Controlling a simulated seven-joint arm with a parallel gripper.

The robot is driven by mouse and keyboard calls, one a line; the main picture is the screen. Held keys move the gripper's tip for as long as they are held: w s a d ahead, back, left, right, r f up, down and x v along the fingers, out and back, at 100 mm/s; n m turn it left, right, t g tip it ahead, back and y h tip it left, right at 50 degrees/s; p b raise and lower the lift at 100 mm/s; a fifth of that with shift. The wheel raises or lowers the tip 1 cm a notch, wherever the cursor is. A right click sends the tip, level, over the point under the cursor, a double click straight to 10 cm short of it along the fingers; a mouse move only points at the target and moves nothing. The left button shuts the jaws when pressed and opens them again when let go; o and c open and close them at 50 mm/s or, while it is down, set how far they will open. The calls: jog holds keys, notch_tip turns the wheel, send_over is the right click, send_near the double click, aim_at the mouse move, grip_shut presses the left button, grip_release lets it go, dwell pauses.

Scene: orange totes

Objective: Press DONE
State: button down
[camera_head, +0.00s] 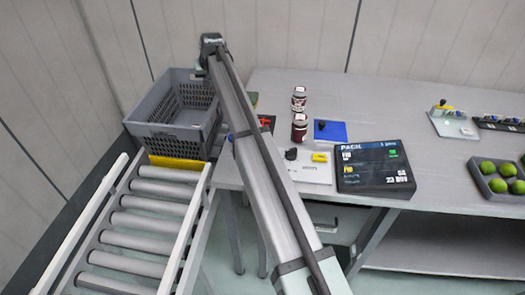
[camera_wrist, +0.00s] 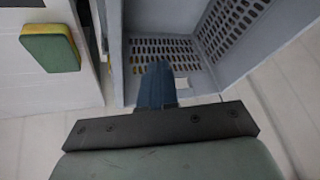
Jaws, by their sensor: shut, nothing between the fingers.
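A dark display panel (camera_head: 375,168) headed "PACK" lies tilted on the grey table in the head view. It has yellow, white and green marks, and a small green patch on its upper right; no word DONE is readable. My gripper (camera_wrist: 158,72) shows in the wrist view as blue fingers, shut and empty, in front of a grey perforated crate (camera_wrist: 215,40). In the head view my arm reaches up to the far end near the crate (camera_head: 160,130), well left of and beyond the panel. My fingertips cannot be made out there.
A tray of green fruit (camera_head: 497,186) is at right. A roller conveyor (camera_head: 140,218) fronts the crate. A green-yellow sponge (camera_wrist: 50,47) shows in the wrist view.

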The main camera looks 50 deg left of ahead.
jog(key=shift+t, duration=0.4)
jog(key=w+d, duration=0.1)
jog(key=w, duration=0.1)
jog(key=w+d, duration=0.2)
jog(key=s+d+n+t+h, duration=0.1)
jog(key=d+n+t+h, duration=0.2)
jog(key=d, duration=1.1)
jog(key=s+d+n+t+h, duration=0.2)
jog(key=d+n+t+h, duration=0.2)
jog(key=d+n, duration=0.4)
jog(key=shift+d+r+n+t, duration=0.3)
jog(key=shift+d+r+n, duration=0.1)
jog(key=shift+d, duration=3.05)
jog(key=shift+f, duration=0.1)
jog(key=shift+f, duration=4.35)
jog(key=shift+f, duration=0.25)
jog(key=shift+f, duration=0.2)
